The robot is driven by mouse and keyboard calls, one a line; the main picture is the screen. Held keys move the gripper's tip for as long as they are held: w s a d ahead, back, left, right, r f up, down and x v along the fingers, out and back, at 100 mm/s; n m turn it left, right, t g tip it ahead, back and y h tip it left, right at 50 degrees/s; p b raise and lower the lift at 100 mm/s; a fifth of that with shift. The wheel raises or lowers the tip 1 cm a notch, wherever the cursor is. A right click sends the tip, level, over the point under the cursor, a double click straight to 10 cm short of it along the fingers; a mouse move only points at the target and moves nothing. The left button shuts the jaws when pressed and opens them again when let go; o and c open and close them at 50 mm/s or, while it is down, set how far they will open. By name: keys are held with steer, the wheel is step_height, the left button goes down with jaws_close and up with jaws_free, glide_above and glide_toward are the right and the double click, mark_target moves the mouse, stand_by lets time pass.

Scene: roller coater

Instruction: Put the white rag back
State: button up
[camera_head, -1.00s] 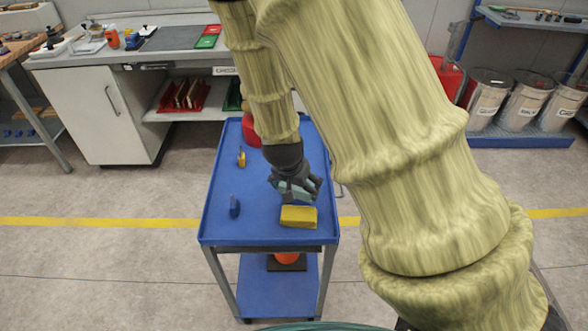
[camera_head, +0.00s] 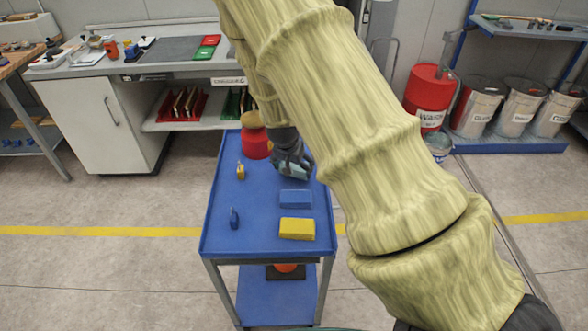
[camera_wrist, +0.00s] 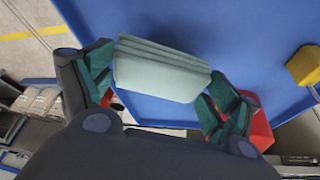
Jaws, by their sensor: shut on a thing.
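The white rag (camera_wrist: 165,72) is a pale, folded pad with layered edges. In the wrist view it sits between the two fingers of my gripper (camera_wrist: 160,88), which is shut on it. In the head view my gripper (camera_head: 295,168) holds the rag (camera_head: 293,171) over the far right part of the blue cart top (camera_head: 262,215). I cannot tell whether the rag touches the surface. A blue folded pad (camera_head: 296,198) and a yellow folded pad (camera_head: 297,229) lie in line nearer the cart's front edge.
A red can (camera_head: 256,146) stands at the cart's far end, left of my gripper. A small yellow-handled item (camera_head: 240,171) and a small blue item (camera_head: 234,218) are on the cart's left side. A workbench (camera_head: 180,68) stands behind. The cart's middle is clear.

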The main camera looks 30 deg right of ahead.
mark_target(293, 168)
steer(key=shift+w+d, duration=0.2)
steer(key=shift+w, duration=0.05)
steer(key=shift+f+p, duration=0.75)
steer(key=shift+f, duration=1)
steer(key=o, duration=0.7)
steer(key=shift+r, duration=0.1)
steer(key=shift+b+v, duration=1.2)
steer(key=shift+v, duration=4.75)
